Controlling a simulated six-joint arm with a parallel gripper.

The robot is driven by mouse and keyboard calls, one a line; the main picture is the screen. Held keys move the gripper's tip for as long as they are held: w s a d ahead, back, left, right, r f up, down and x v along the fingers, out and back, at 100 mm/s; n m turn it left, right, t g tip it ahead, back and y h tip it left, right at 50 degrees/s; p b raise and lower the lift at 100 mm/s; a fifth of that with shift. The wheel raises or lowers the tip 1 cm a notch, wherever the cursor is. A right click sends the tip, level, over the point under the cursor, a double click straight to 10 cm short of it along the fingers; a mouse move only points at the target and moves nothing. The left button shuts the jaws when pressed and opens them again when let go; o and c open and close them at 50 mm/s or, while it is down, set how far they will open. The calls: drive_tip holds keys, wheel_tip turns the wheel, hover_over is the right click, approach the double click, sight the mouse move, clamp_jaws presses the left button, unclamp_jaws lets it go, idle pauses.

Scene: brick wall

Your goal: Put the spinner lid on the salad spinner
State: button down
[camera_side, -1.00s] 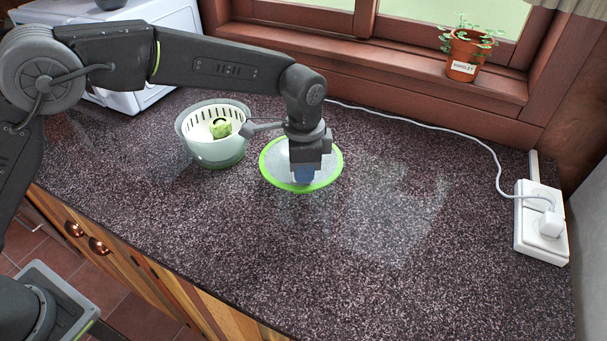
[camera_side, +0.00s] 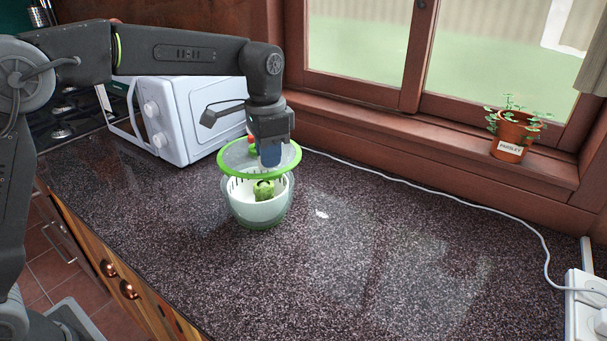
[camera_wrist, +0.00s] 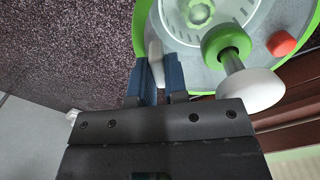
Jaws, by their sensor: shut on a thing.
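The spinner lid, a grey see-through disc with a bright green rim (camera_side: 231,171), hangs above the salad spinner (camera_side: 258,214). The spinner is a pale green bowl with a white slotted basket. A green vegetable (camera_side: 264,190) shows inside it through the gap under the lid. My gripper (camera_side: 269,157) is over the lid. In the wrist view, the blue fingers (camera_wrist: 159,78) are shut on a white upright part of the lid (camera_wrist: 146,28). The lid's green knob, white handle end and red button also show there. The spinner's far rim is hidden by the lid.
A white microwave (camera_side: 190,115) stands behind and left of the spinner. A white cable (camera_side: 440,195) runs along the back to a wall socket (camera_side: 585,300) at right. A potted parsley (camera_side: 512,135) sits on the windowsill. The counter right of the spinner is clear.

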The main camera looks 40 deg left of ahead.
sight(266, 175)
drive_tip(key=shift+s+a+r, duration=0.1)
drive_tip(key=shift+a, duration=0.4)
drive_tip(key=shift+f, duration=2.75)
drive_tip(key=shift+f, duration=0.8)
drive_tip(key=c, duration=1.1)
unclamp_jaws()
drive_tip(key=shift+o, duration=0.6)
drive_tip(key=o, duration=0.3)
